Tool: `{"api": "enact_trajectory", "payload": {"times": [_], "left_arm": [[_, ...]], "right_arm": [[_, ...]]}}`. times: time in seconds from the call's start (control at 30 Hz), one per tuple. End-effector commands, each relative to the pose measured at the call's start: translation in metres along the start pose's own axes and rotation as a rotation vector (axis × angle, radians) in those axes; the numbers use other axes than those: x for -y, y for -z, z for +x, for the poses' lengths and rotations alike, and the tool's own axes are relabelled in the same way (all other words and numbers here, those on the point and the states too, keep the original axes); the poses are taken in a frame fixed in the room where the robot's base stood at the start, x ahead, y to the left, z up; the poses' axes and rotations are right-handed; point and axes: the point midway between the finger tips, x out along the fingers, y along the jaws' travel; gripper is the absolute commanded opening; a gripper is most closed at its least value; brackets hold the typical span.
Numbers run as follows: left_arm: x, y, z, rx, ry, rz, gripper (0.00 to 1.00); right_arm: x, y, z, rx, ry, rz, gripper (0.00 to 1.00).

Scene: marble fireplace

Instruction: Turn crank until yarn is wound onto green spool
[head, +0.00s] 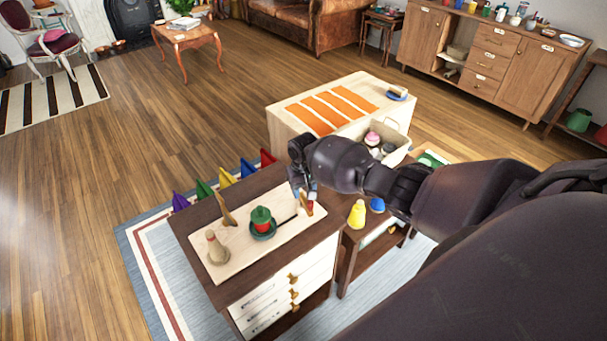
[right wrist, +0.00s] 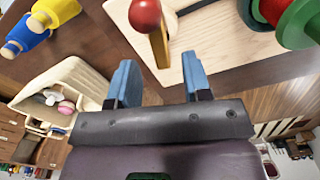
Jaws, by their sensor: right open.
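The winder board (head: 245,248), pale wood, lies on top of a dark cabinet. The green spool (head: 261,214) stands near its middle, with red around its core; whether the red is yarn I cannot tell. The spool also shows at the upper right of the right wrist view (right wrist: 299,24). The crank, a wooden arm (right wrist: 159,47) with a red ball knob (right wrist: 145,15), is at the board's right end. My right gripper (right wrist: 160,82) is open with blue fingers, just short of the crank and not closed on it. My left gripper is not in view.
A tan cone-like piece (head: 216,248) and an upright wooden post (head: 226,210) stand on the board. Coloured triangular pieces (head: 203,189) line the cabinet's far edge. Yellow (head: 357,214) and blue (head: 377,204) pieces sit to the right. A cream bin (head: 398,154) lies beyond.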

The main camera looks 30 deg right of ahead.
Motion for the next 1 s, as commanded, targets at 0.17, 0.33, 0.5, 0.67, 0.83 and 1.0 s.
{"api": "enact_trajectory", "payload": {"times": [0.17,0.33,0.5,0.67,0.83,1.0], "left_arm": [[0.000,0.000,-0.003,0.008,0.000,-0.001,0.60],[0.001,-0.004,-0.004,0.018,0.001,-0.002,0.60],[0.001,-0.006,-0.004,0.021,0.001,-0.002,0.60],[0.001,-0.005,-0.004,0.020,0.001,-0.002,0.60],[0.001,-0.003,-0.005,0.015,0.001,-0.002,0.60],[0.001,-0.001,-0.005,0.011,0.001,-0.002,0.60]], "right_arm": [[0.000,0.001,-0.033,-0.004,0.000,-0.001,0.45],[0.000,0.000,-0.054,-0.002,0.001,-0.001,0.45],[0.000,0.000,-0.066,-0.001,0.000,0.000,0.45],[0.000,0.000,-0.068,-0.001,0.000,0.000,0.45],[0.000,0.000,-0.068,-0.001,0.000,0.000,0.45],[0.000,0.000,-0.068,-0.001,0.000,0.000,0.45]]}}
